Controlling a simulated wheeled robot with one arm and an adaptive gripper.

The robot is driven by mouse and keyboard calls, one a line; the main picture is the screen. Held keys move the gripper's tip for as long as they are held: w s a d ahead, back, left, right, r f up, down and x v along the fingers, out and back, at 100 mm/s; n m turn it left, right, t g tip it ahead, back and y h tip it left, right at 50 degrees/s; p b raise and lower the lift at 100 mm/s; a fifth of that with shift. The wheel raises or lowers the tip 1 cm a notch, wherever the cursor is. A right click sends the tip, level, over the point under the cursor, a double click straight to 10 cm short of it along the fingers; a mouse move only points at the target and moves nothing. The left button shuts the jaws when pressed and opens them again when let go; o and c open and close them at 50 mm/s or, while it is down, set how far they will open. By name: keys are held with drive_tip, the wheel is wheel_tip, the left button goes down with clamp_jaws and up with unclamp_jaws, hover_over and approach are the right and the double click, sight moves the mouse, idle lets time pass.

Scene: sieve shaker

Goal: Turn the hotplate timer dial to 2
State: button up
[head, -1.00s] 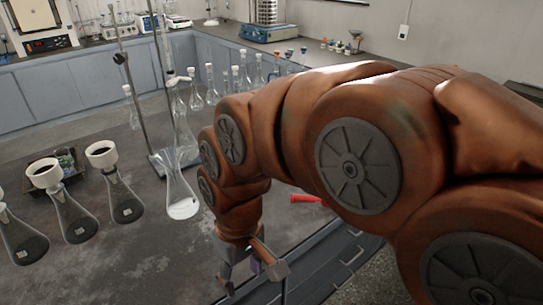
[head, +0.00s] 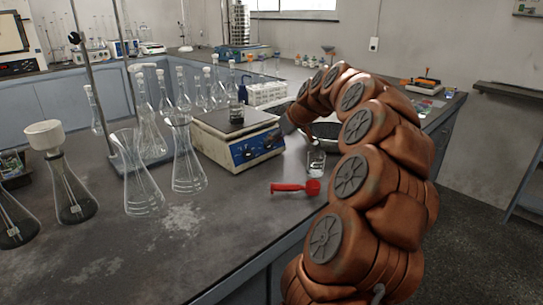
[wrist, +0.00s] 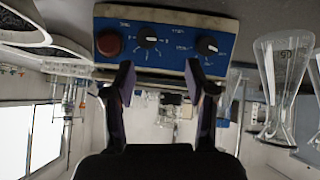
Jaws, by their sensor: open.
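The hotplate (head: 212,149) is a cream box with a blue front panel (head: 250,151), and a small vessel (head: 237,113) stands on its top plate. In the wrist view, which is upside down, the panel (wrist: 172,57) carries a red knob (wrist: 108,42) and two black dials, one near the middle (wrist: 148,37) and one to the right (wrist: 207,45). Their labels are too small to read, so I cannot tell which is the timer dial. My gripper (wrist: 159,78) is open and empty, its fingers pointing at the panel. In the head view my arm's end is by the panel's right end.
Glass flasks (head: 186,165) stand left of the hotplate, with a metal stand (head: 95,95) behind. The bench front between scoop and flasks is clear.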

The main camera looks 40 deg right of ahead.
drive_tip(key=w+d+f, duration=0.1)
drive_tip(key=f, duration=0.1)
drive_tip(key=w+f, duration=0.1)
drive_tip(key=w, duration=0.1)
drive_tip(key=w+d+f, duration=0.1)
drive_tip(key=w+f, duration=0.1)
drive_tip(key=shift+d+f, duration=0.3)
drive_tip(key=shift+f, duration=0.05)
clamp_jaws()
idle(0.5)
